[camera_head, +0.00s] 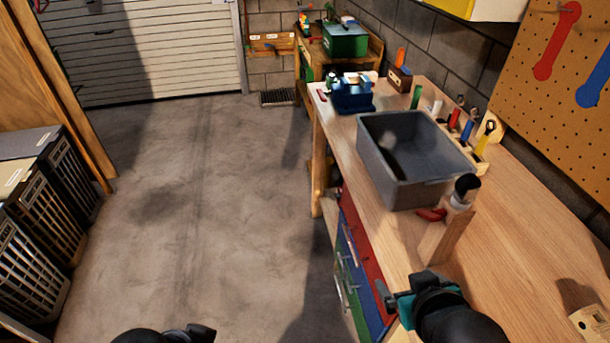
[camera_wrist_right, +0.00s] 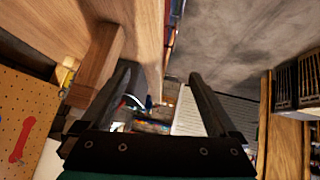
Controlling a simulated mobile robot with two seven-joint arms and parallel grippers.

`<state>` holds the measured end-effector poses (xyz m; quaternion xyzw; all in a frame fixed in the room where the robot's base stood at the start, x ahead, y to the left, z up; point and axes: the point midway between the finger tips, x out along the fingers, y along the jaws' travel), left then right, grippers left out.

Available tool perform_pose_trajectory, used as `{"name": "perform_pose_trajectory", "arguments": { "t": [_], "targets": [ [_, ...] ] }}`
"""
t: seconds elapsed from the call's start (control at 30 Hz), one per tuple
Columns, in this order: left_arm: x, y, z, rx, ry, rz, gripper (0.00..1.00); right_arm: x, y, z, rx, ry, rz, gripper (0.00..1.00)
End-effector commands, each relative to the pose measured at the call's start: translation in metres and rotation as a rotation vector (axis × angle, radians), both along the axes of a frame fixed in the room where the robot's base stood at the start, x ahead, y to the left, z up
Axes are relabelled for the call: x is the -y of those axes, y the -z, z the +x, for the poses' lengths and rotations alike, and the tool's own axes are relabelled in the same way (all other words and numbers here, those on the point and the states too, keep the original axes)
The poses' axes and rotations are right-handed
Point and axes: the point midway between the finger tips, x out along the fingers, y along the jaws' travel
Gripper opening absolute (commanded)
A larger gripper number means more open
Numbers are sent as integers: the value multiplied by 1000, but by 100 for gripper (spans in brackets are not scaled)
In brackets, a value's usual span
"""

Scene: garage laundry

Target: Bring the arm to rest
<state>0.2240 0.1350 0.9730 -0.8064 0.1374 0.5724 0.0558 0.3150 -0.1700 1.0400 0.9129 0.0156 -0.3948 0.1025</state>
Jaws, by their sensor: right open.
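My right gripper (camera_head: 386,298) is beside the front edge of the wooden workbench (camera_head: 515,240), near the coloured drawers. In the right wrist view my right gripper (camera_wrist_right: 162,78) has its two dark fingers wide apart, with nothing between them. My left gripper (camera_head: 200,332) only just shows at the bottom edge of the head view, over the floor. Its fingers are too cut off to tell open from shut.
A grey bin (camera_head: 392,190) stands on the bench, with a wooden block (camera_head: 440,236) in front of it. Red, blue and green drawers (camera_head: 362,255) are under the bench. Laundry baskets (camera_head: 40,235) stand at left. The concrete floor (camera_head: 190,220) between is clear.

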Motion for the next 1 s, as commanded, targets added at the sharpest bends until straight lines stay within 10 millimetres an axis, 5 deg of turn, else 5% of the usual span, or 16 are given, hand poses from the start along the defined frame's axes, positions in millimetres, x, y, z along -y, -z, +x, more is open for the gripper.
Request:
{"name": "perform_pose_trajectory", "arguments": {
  "t": [0.1,0.27,0.63,1.0],
  "targets": [
    [-12,-2,-8,-7,-59,51,100,-3,36,-50,-221,6,37,95],
    [-28,-2,-16,-15,-132,112,100,-10,69,-114,-477,-10,86,95],
    [-23,109,-5,-58,-115,113,100,-12,176,-97,-497,-11,76,95],
    [-25,241,-25,-110,-104,119,100,-10,309,-117,-548,-18,69,95]
  ]
}}
